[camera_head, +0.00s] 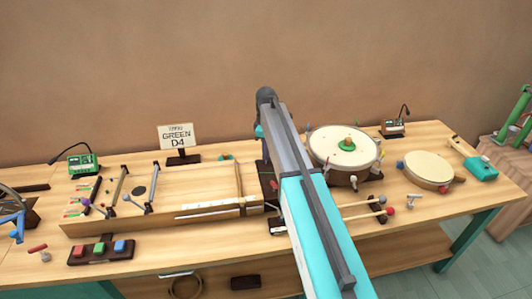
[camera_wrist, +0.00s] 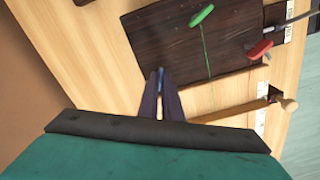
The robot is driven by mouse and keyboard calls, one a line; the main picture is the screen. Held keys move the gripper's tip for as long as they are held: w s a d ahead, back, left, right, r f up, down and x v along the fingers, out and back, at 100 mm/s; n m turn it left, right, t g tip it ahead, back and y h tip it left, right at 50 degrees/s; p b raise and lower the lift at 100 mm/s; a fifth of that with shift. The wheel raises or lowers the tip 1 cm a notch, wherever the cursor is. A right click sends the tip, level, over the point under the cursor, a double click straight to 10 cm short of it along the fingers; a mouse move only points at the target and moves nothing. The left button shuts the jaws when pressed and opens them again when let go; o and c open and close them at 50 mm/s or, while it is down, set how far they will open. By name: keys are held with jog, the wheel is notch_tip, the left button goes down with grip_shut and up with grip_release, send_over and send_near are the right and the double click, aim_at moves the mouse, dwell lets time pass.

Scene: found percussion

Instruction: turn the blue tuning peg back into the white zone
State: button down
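In the wrist view, my gripper (camera_wrist: 161,84) has its two dark fingers close together. A narrow blue piece, which looks like the blue tuning peg (camera_wrist: 161,74), shows between the fingertips, by the edge of the dark board (camera_wrist: 165,45). The fingers appear shut on it and cover most of it. I cannot make out its white zone or how far the peg is turned. A green peg (camera_wrist: 201,15) and a red peg (camera_wrist: 258,50) stand farther right in that view. In the head view, my arm hides the gripper and the blue peg.
A drum with a green centre (camera_head: 343,147) stands right of my arm. A smaller drum (camera_head: 428,168) is farther right. A "GREEN D4" sign (camera_head: 176,137) stands at the back. A long wooden frame (camera_head: 160,213) lies left.

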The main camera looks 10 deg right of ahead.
jog(key=shift+a, duration=0.1)
jog(key=c, duration=1.9)
grip_release()
jog(key=shift+c, duration=0.2)
notch_tip(320, 180, up, 14)
jog(key=b, duration=0.3)
jog(key=shift+f, duration=0.15)
